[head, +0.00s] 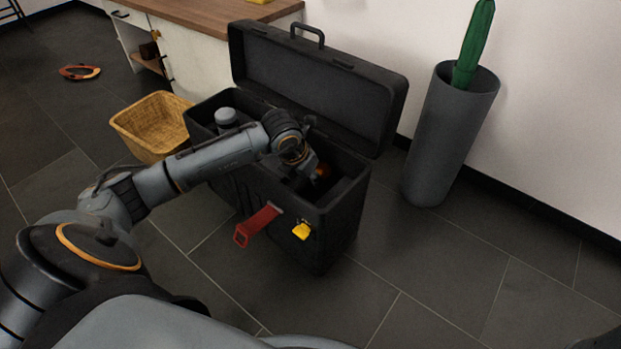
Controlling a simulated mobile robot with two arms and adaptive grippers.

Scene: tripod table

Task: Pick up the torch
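A black toolbox (338,222) stands on the floor with its lid raised. My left arm comes in from the left and reaches over it. My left gripper (308,180) is inside the toolbox at its right part, small and dark, so its fingers cannot be told open or shut. A small orange-red thing (323,170) shows right beside the gripper; whether it is the torch, or is held, I cannot tell. A grey cylinder with a light top (227,117) stands in the toolbox's left part. No torch can be clearly made out. My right gripper is not in view.
A red strap-like piece (258,225) and a yellow latch-like piece (302,231) are on the toolbox front. A wicker basket (150,126) is to its left. A grey bin (452,135) holding a green umbrella-like thing (474,45) stands right. The floor in front is clear.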

